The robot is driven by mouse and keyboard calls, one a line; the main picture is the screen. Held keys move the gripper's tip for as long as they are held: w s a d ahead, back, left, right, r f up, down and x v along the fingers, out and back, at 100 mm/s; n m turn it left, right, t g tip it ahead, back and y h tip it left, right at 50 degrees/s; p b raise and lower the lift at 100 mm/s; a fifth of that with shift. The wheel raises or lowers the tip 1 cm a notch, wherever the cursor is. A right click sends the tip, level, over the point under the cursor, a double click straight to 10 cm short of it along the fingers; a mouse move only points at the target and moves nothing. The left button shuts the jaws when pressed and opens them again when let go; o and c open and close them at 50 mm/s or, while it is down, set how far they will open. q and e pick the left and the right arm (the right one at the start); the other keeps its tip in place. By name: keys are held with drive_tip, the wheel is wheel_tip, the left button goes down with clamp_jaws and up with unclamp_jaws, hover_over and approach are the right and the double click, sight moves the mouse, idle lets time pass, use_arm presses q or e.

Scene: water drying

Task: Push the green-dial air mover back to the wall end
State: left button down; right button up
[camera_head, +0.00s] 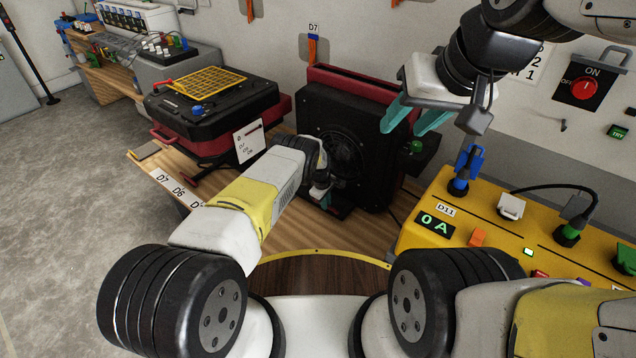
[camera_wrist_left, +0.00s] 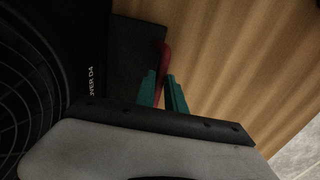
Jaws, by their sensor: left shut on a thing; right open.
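The green-dial air mover (camera_head: 352,118) is a black box with a round fan grille and a red top edge. It stands upright on the wooden bench near the wall, with its green dial (camera_head: 417,147) at its right side. In the left wrist view, its dark face (camera_wrist_left: 90,45) carries lettering ending in "D4". My left gripper (camera_head: 326,195) is low in front of the grille, its teal fingers (camera_wrist_left: 163,92) shut on a red handle (camera_wrist_left: 165,58) by a dark base plate. My right gripper (camera_head: 418,118) is open and empty, raised before the air mover's upper right.
A black and red unit with a yellow grille (camera_head: 212,80) stands left on the bench. A yellow panel (camera_head: 450,225) with plugs and a "0 A" display is at right. A red switch (camera_head: 585,87) is on the wall. Bare wood (camera_head: 340,238) shows in front.

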use_arm(q)
drive_tip(key=shift+w+d, duration=0.5)
drive_tip(key=shift+w, duration=0.1)
drive_tip(key=c, duration=1.4)
unclamp_jaws()
drive_tip(key=shift+s+a+r, duration=0.15)
drive_tip(key=shift+s+r, duration=0.05)
drive_tip(key=shift+r, duration=1.1)
drive_tip(key=shift+s+a+r, duration=0.2)
drive_tip(key=shift+r, duration=1.05)
drive_tip(key=shift+s+a+r, duration=0.15)
drive_tip(key=shift+s+r, duration=0.05)
drive_tip(key=shift+r, duration=1.1)
